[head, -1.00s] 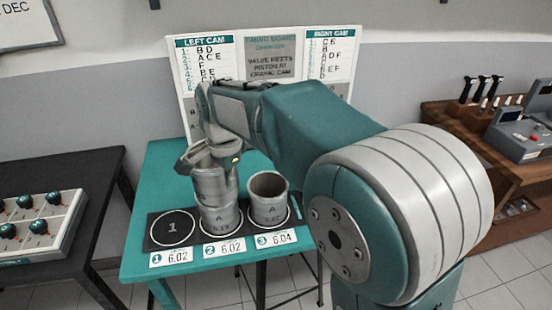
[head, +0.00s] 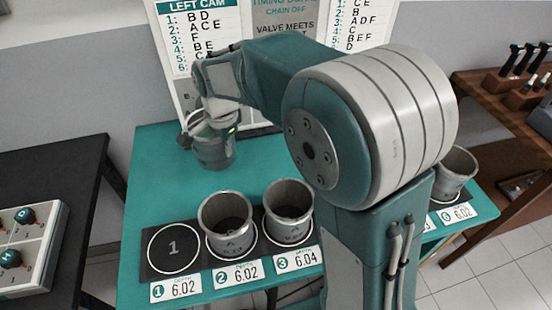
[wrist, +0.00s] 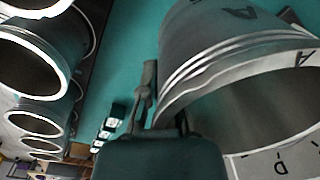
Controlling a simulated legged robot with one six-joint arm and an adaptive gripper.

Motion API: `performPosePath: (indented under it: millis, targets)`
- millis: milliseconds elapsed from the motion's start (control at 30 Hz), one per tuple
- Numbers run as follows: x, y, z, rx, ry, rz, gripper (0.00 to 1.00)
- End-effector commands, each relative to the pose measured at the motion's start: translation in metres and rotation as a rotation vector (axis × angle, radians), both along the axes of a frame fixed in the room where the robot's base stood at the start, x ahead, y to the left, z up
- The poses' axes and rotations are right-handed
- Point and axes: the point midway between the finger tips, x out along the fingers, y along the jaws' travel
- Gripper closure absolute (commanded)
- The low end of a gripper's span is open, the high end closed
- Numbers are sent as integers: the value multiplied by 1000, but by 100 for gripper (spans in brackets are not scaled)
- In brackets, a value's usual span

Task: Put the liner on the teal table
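A grey metal liner (head: 214,150) is at my gripper (head: 200,122), over the back left of the teal table (head: 160,185), behind the black numbered strip. In the wrist view the liner (wrist: 225,45) fills the right side, marked "A". My gripper (wrist: 165,112) has its fingers at the liner's rim and appears shut on its wall. The liner looks roughly upright; I cannot tell whether its base touches the table. Two more liners stand on slot 2 (head: 228,222) and slot 3 (head: 288,210).
Slot 1 (head: 173,249) of the strip is empty. Number cards lie along the front edge. Another liner (head: 456,172) stands at the right, partly behind my arm. The timing board (head: 205,45) stands behind the table. A black table (head: 50,170) is at the left.

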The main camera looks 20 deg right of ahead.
Motion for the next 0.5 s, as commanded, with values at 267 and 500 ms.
performPosePath:
  millis: [267, 500]
  targets:
    - [0, 0, -41, -1, 5, 0, 100]
    - [1, 0, -66, 0, 1, 0, 100]
